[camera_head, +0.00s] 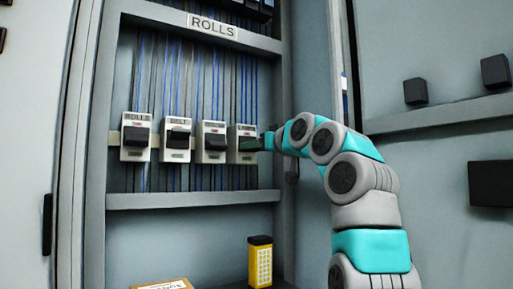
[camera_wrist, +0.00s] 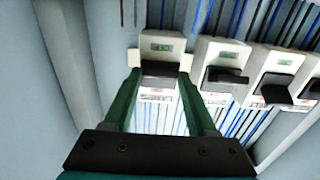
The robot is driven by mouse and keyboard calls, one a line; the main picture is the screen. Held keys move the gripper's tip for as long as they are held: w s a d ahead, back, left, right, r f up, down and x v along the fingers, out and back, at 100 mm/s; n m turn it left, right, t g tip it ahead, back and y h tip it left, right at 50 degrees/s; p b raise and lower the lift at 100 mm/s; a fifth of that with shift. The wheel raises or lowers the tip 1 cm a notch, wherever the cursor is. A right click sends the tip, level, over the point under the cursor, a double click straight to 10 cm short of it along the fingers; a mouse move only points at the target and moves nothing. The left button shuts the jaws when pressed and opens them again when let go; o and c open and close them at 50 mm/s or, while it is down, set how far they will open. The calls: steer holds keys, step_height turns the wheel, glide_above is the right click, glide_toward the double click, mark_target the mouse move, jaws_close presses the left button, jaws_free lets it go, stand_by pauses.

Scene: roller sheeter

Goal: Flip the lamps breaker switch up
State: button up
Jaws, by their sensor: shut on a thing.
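The lamps breaker (camera_head: 241,130) is the rightmost of the breakers in the row in the open cabinet. Its small label is blurred. Its dark switch (camera_wrist: 161,69) sits between my two green fingers in the wrist view, where the breaker's white body (camera_wrist: 160,39) is at the left end of the row. My gripper (camera_head: 264,143) reaches in from the right and is shut on the switch. A green window shows above the switch in the wrist view and a red mark below it. The fingers hide part of the switch in the head view, so its exact tilt is unclear.
The breakers labelled ROLLS (camera_head: 135,154) and BELT (camera_head: 176,155), and a third one (camera_head: 211,156), stand to the left. A shelf edge (camera_head: 190,199) runs below. A yellow device (camera_head: 260,262) stands lower down. The cabinet's right side wall is close to my gripper.

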steer(key=g+p, duration=0.1)
steer(key=p, duration=0.2)
steer(key=shift+r+h+p, duration=0.35)
steer(key=shift+h, duration=0.05)
steer(key=o, duration=1.4)
steer(key=shift+c, duration=0.2)
steer(key=shift+s+d, duration=0.1)
steer(key=b+v, duration=0.3)
steer(key=v, duration=0.4)
steer(key=shift+s, duration=0.25)
steer(key=shift+d+r, duration=0.1)
steer(key=shift+d, duration=0.1)
